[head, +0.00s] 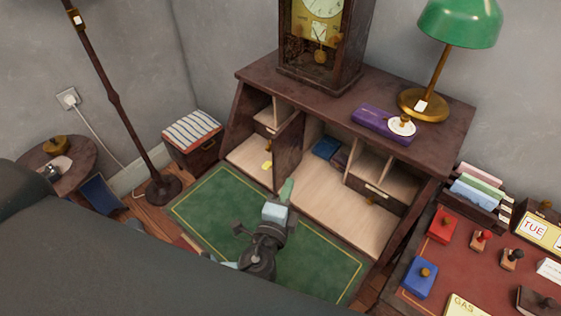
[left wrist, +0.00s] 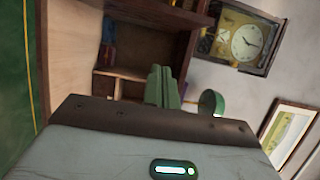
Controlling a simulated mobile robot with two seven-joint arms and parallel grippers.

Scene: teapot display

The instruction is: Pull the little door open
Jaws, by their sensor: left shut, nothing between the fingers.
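A dark wooden upright panel (head: 289,152), which looks like the little door, stands out from the desk front between the left cubby and the wide middle opening. It looks swung open; the cubby behind it is in plain view, with a small yellow item (head: 267,165) on its floor. My left gripper (head: 287,188) is just in front of the panel's lower near edge, its green fingers shut and empty. I cannot tell whether they touch the panel. In the left wrist view the fingers (left wrist: 162,86) are together in front of the desk's compartments. My right gripper is not in view.
The green mat (head: 210,210) lies in front of the cubbies. A clock (head: 320,45), a purple box (head: 380,124) and a green lamp (head: 455,25) stand on the desk top. A striped box (head: 192,135) is at left, and a cluttered red-topped table (head: 455,255) at right.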

